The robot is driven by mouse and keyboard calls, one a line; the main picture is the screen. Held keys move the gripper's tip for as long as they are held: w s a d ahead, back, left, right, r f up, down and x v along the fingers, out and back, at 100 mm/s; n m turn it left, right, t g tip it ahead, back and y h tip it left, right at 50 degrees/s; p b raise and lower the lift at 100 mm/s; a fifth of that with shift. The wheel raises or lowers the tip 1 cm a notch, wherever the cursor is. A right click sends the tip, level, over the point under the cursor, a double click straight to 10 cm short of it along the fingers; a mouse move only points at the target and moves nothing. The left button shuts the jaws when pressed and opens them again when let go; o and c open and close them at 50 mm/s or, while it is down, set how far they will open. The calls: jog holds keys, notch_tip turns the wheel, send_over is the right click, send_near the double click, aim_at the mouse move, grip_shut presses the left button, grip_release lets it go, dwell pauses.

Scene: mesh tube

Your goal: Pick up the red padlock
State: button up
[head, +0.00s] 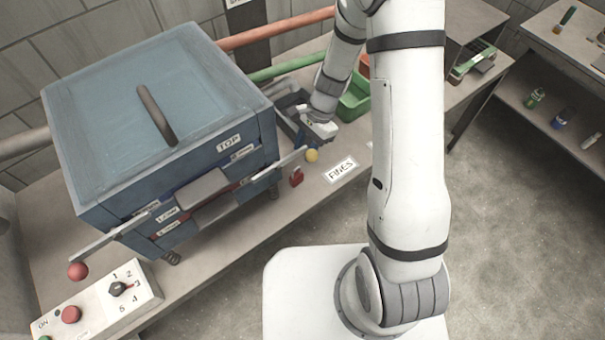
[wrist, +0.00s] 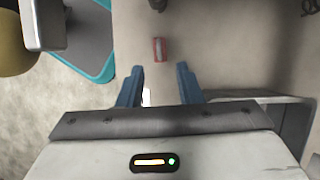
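The red padlock (head: 296,178) sits near the front edge of the bench, just below the yellow ball-ended lever and right of the blue box. In the wrist view a small red block-like padlock (wrist: 160,50) lies on the pale bench surface, seen from above. My gripper (wrist: 158,72) is open, its two blue fingers apart. The padlock shows just beyond the fingertips, roughly in line with the gap, with nothing held.
The blue box (head: 150,90) has a handled lid and levers with a yellow ball (head: 312,156) and a red ball (head: 78,271). The yellow ball shows close at left in the wrist view. A FINES label (head: 341,169) and a green bin (head: 354,104) lie right.

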aim_at(296, 168)
jog(key=p+x, duration=0.1)
jog(key=x, duration=0.6)
jog(key=shift+s+a+f, duration=0.25)
jog(key=shift+f, duration=0.05)
grip_shut()
dwell(0.4)
